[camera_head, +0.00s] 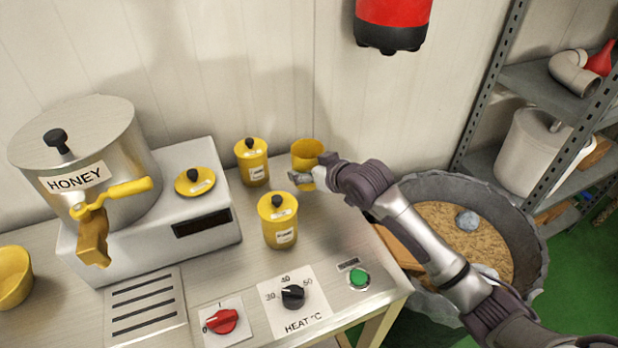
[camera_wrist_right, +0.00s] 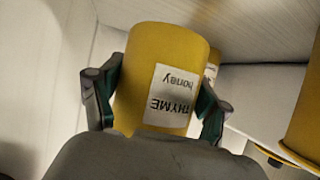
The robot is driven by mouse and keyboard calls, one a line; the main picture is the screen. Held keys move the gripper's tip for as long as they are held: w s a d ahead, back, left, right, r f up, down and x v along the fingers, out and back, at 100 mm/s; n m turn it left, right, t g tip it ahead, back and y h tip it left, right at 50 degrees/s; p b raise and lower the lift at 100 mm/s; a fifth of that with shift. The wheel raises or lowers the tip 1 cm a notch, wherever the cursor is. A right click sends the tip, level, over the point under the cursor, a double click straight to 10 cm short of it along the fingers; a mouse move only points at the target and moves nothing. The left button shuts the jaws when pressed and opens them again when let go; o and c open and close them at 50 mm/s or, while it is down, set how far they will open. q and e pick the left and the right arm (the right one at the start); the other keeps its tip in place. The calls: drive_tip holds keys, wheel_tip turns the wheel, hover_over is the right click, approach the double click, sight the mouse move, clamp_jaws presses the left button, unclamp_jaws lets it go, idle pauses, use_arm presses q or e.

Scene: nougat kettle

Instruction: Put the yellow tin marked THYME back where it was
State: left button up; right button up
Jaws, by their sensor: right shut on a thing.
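The yellow tin marked THYME (camera_wrist_right: 162,72) is between the fingers of my right gripper (camera_wrist_right: 158,90) in the right wrist view; its label, with "honey" on it, reads upside down there. In the head view the tin (camera_head: 307,150) shows without a lid at the back right of the counter, close to the wall. My right gripper (camera_head: 312,176) is shut on it from the front right. I cannot tell whether its base touches the counter. A yellow lid with a black knob (camera_head: 195,181) lies on the grey box. My left gripper is not in view.
Two lidded yellow tins (camera_head: 252,163) (camera_head: 278,222) stand left of the held tin. The HONEY kettle (camera_head: 85,150) has a yellow tap. A red cylinder (camera_head: 392,22) hangs above. A large bin (camera_head: 510,225) stands right of the counter, before a metal shelf (camera_head: 545,88).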

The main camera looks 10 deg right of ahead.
drive_tip(key=shift+f, duration=1.8)
drive_tip(key=shift+f, duration=0.1)
drive_tip(key=o, duration=1.5)
drive_tip(key=shift+o, duration=0.2)
drive_tip(key=shift+s, duration=0.1)
drive_tip(key=v, duration=1.2)
